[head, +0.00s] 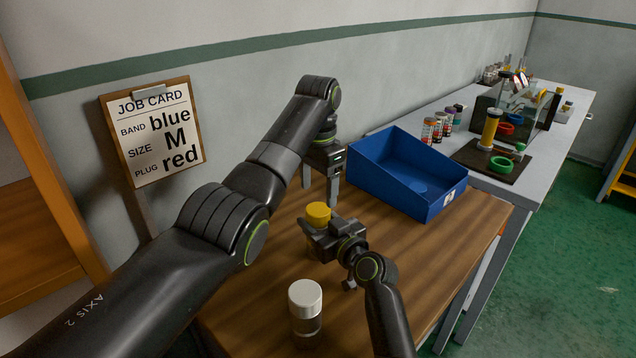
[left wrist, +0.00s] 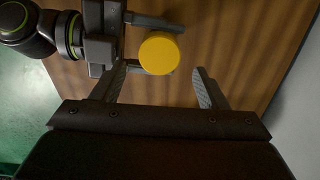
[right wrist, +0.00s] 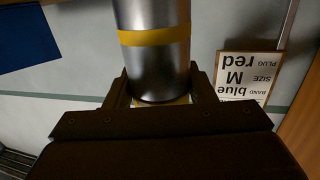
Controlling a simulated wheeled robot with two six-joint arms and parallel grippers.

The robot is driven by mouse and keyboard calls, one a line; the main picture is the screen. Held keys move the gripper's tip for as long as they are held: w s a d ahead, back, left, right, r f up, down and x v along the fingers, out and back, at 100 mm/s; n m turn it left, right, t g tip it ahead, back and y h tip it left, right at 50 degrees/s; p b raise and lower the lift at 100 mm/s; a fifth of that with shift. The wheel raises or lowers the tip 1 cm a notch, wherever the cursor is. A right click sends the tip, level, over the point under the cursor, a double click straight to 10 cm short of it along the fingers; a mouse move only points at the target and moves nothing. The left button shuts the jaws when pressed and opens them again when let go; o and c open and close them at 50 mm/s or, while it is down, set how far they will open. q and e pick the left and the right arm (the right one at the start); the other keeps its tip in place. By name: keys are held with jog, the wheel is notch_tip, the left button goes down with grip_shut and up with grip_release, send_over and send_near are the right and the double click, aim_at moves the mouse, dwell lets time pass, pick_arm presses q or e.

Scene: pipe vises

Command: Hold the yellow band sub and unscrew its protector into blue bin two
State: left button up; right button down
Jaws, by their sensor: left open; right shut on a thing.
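The yellow band sub is a metal cylinder with a yellow band, seen in the right wrist view (right wrist: 153,50). My right gripper (right wrist: 160,85) is shut on it. In the head view a yellow protector (head: 318,210) caps its upper end; arm and gripper hide most of the body. My left gripper (head: 320,185) is open above the protector, fingers pointing down. In the left wrist view the round yellow protector (left wrist: 159,53) lies between and just beyond the open fingers (left wrist: 162,85), apart from them. A blue bin (head: 398,193) stands at the table's back right; its label is unreadable.
A white-capped cylinder (head: 305,300) stands at the table's front. A job card (head: 152,132) reads blue, M, red. A grey bench (head: 545,125) at the right holds several bottles, a dark board (head: 475,160) and a clear-walled case. The wooden table right of my right gripper is clear.

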aim_at(318, 209)
pick_arm(q)
jog(key=m, duration=0.1)
jog(key=r+m, duration=0.1)
jog(key=m, duration=0.1)
jog(key=shift+r, duration=0.25)
jog(key=shift+f, duration=3.9)
jog(key=c, duration=1)
jog(key=n, duration=0.6)
jog(key=shift+n, duration=0.3)
jog(key=o, duration=1.1)
